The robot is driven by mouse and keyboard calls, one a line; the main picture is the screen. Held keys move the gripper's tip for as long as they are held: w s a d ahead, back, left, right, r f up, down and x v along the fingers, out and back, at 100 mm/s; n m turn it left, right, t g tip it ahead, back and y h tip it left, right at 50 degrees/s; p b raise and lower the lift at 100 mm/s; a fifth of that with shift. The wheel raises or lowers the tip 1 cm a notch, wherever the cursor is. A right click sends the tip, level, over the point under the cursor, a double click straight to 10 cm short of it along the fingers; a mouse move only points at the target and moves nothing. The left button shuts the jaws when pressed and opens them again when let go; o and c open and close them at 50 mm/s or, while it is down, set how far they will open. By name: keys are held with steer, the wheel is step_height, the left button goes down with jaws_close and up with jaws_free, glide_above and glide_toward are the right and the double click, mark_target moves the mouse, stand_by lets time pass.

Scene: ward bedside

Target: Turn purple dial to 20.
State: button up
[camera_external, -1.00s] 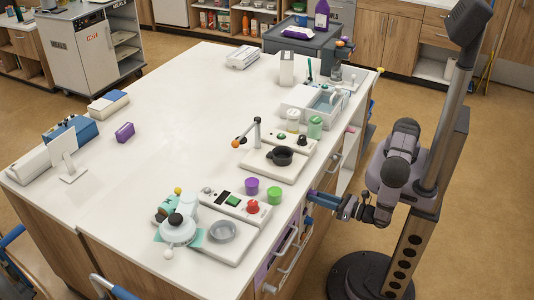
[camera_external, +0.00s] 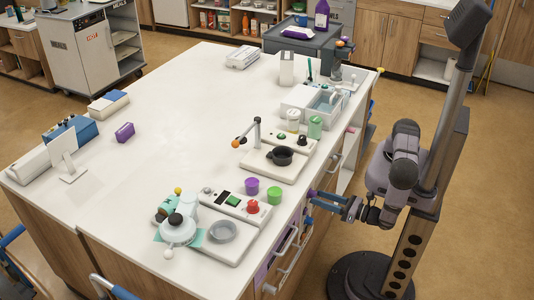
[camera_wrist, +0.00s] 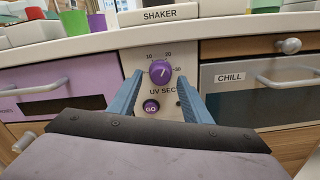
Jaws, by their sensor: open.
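The purple dial (camera_wrist: 160,72) is on a pale panel in the counter front, labelled UV SEC, with 10, 20 and 30 around it. A pale mark on the dial slants up and right, roughly towards 20; its exact reading is hard to tell. My gripper (camera_wrist: 160,79) is open, with one blue finger on each side of the dial and visible gaps between. In the external view my gripper (camera_external: 313,199) is at the counter's front side, where the dial cannot be made out.
A purple GO button (camera_wrist: 151,106) is just below the dial. A purple drawer (camera_wrist: 50,100) is to the left and a CHILL drawer (camera_wrist: 262,88) to the right, both with protruding handles. A SHAKER label (camera_wrist: 166,15) is above. The counter top (camera_external: 150,190) holds several devices.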

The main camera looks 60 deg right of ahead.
steer(key=shift+s+b, duration=0.55)
steer(key=shift+s, duration=2.2)
steer(key=s+d+r+m+g+h+p, duration=0.15)
steer(key=d+m+g+h+p, duration=0.65)
steer(key=d+m+g+h, duration=0.8)
steer(key=w+d+r+m+g+y, duration=0.1)
steer(key=w+d+r+m+y, duration=0.1)
steer(key=r+m+y, duration=0.5)
steer(key=w+d+r+m+g+y, duration=0.1)
steer(key=w+d+r+m+y, duration=0.2)
steer(key=r+m+y, duration=0.4)
steer(key=w+m+y, duration=0.1)
steer(key=m+y, duration=0.1)
steer(key=m, duration=0.1)
steer(key=shift+w+r, duration=0.15)
steer(key=shift+w, duration=0.15)
